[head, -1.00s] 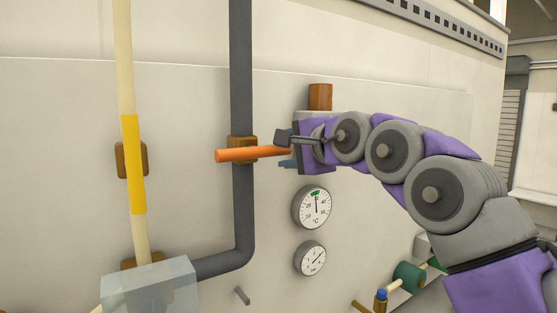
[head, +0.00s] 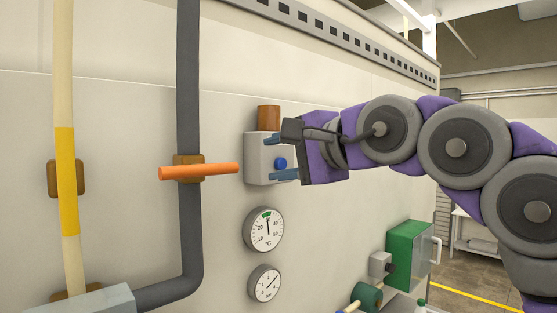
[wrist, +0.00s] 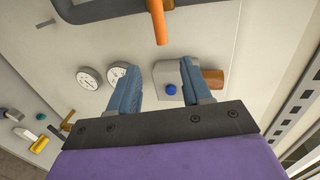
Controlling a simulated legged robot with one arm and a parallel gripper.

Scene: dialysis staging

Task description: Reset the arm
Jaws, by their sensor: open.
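My gripper (head: 282,152) is open and empty in the head view, in front of the wall and to the right of the orange lever handle (head: 200,171). Its two blue fingers stand apart in the wrist view (wrist: 160,85). The purple and grey arm reaches in from the right. The orange handle sits across the dark grey pipe and also shows in the wrist view (wrist: 157,22), beyond the fingers. A grey box with a blue button (head: 281,163) lies behind the fingers. I cannot tell if they touch it.
Two round gauges (head: 264,229) (head: 264,284) are on the wall below the grey box. A dark pipe (head: 189,90) and a cream pipe with a yellow band (head: 67,180) run down the left. A green box (head: 408,254) stands at lower right. Open floor lies beyond it.

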